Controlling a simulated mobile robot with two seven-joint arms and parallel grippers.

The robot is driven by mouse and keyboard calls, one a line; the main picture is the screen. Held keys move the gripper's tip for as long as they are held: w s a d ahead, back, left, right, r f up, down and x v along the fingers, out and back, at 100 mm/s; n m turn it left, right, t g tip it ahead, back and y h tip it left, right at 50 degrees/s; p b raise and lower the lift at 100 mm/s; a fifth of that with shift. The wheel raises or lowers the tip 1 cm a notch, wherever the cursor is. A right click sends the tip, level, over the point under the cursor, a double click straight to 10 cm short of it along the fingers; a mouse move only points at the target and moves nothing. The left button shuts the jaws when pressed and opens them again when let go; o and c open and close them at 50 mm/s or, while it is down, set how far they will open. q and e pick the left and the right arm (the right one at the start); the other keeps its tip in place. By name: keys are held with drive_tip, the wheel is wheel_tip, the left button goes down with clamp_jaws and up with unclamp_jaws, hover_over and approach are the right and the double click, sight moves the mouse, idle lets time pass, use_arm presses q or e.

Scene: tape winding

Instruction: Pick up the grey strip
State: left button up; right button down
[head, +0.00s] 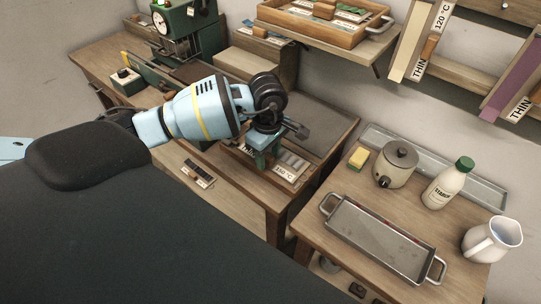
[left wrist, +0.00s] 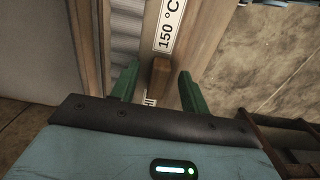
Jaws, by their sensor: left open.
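Grey strip material (head: 294,161) lies in a wooden holder with a 150 °C label (head: 285,174) on the workbench. In the left wrist view, a pale grey ribbed surface (left wrist: 125,38) shows beside the label (left wrist: 167,24). I cannot tell single strips apart there. My left gripper (head: 262,160) is over the holder. Its green fingers (left wrist: 159,88) are open, one on each side of a small wooden block (left wrist: 160,76) at the holder's front. I cannot tell whether they touch it. My right gripper is not in view.
A side table at right bears a metal tray (head: 350,232), a lidded pot (head: 397,165), a bottle (head: 447,184), a jug (head: 490,239) and a yellow block (head: 358,158). A green machine (head: 180,30) stands at back left. A shelf with a wooden tray (head: 290,22) hangs above.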

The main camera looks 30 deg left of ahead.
use_arm(q)
clamp_jaws()
drive_tip(key=shift+r, duration=0.1)
idle(0.3)
drive_tip(key=shift+d+r, duration=0.35)
drive_tip(key=shift+d, duration=0.1)
drive_tip(key=s+d+r+b, duration=0.1)
drive_tip(key=d+r, duration=0.6)
drive_tip(key=d, duration=0.6)
drive_tip(key=s+a+m, duration=0.6)
drive_tip(key=s+m, duration=0.3)
drive_tip(key=m, duration=0.8)
drive_tip(key=shift+s, duration=0.15)
drive_tip(key=shift+a+f, duration=0.1)
drive_tip(key=shift+a, duration=0.1)
